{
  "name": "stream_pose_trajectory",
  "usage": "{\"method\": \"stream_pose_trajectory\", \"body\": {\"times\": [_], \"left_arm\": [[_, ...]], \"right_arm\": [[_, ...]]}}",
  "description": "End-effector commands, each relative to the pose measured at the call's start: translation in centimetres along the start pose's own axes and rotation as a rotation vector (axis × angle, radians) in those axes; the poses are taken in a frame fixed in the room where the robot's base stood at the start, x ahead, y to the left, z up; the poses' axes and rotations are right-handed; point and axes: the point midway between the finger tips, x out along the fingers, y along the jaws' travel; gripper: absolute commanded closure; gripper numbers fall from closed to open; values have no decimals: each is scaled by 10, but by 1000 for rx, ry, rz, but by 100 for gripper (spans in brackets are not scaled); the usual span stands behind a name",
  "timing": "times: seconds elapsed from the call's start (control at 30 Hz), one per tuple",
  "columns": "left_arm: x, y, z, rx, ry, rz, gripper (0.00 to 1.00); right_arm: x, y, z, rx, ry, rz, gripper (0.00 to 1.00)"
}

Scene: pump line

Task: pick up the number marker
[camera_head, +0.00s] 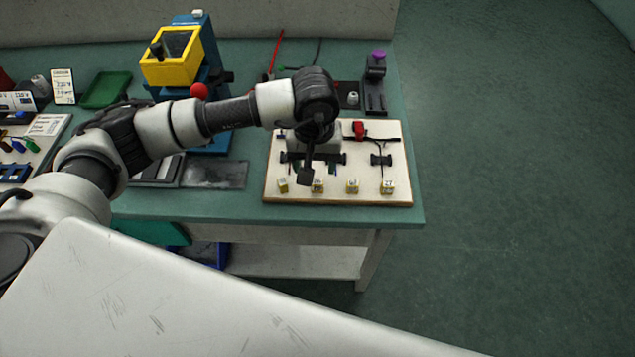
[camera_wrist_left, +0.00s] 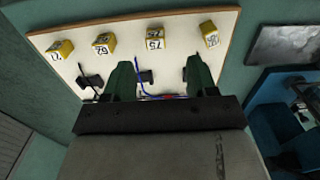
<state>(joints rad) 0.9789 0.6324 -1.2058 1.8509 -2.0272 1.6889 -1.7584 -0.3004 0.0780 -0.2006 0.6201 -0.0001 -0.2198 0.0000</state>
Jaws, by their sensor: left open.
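Several small yellow-and-white cube number markers stand in a row along the front edge of a pale board (camera_head: 345,200). In the left wrist view they are a marker reading 27 (camera_wrist_left: 61,50), one reading 62 (camera_wrist_left: 104,43), one reading 75 (camera_wrist_left: 155,33) and an end one (camera_wrist_left: 209,34) that I cannot read clearly. The task does not say which is meant. My left gripper (camera_head: 313,168) is open and empty over the board. In the wrist view the 75 marker appears beyond and between its two green fingers (camera_wrist_left: 160,70), apart from them. My right gripper is not in view.
On the board are a red part (camera_head: 359,129), dark clips (camera_head: 381,160) and cables. A yellow-and-blue machine (camera_head: 172,58) stands behind my left arm. A green tray (camera_head: 106,90) lies at the left. Free floor lies to the right of the green table (camera_head: 409,185).

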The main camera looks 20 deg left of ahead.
Motion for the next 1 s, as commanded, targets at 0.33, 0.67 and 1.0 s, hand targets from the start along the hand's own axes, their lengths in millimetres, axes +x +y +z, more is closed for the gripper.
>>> {"method": "stream_pose_trajectory", "body": {"times": [0.33,0.67,1.0], "left_arm": [[33,3,1,-1,-5,2,43],[73,6,0,-1,-2,5,43],[74,6,0,-1,-1,5,61]], "right_arm": [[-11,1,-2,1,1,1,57],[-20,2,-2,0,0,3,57],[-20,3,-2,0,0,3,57]]}}
